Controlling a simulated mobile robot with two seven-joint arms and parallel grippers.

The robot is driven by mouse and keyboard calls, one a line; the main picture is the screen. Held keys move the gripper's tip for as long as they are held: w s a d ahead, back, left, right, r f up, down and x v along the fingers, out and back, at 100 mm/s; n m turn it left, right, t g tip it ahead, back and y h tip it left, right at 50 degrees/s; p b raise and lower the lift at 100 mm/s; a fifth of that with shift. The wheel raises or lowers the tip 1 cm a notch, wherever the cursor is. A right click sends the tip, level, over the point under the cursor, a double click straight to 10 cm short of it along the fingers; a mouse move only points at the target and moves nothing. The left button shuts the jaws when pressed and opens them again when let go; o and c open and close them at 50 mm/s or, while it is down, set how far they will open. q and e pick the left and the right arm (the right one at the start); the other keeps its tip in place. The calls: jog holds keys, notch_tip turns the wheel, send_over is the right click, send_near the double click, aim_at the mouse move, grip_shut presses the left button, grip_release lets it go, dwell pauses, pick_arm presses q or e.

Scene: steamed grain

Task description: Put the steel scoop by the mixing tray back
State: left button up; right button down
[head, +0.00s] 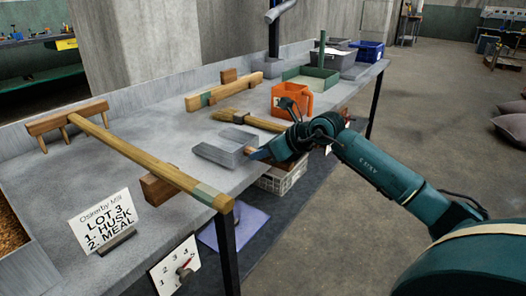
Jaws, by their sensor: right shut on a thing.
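The steel scoop (223,150), a grey open-fronted pan, is at the table's right front edge. My right gripper (259,152) comes in from the right and is shut on the scoop at its handle end; the arm hides most of the grip. I cannot tell whether the scoop rests on the table or hangs just above it. A tray of brown grain (27,275), possibly the mixing tray, is cut off at the left edge. My left gripper is out of view.
A long-handled wooden rake (135,150) lies across the table on a wooden block (158,189). A brush (245,121), an orange container (292,100) and a green tray (311,80) stand farther back. A sign (104,220) stands near the front. Bare tabletop lies left of the scoop.

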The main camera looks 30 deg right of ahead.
jog(key=shift+f, duration=0.35)
jog(key=c, duration=1.1)
grip_release()
jog(key=v, duration=1.3)
jog(key=shift+r+b, duration=0.1)
jog(key=shift+b, duration=0.3)
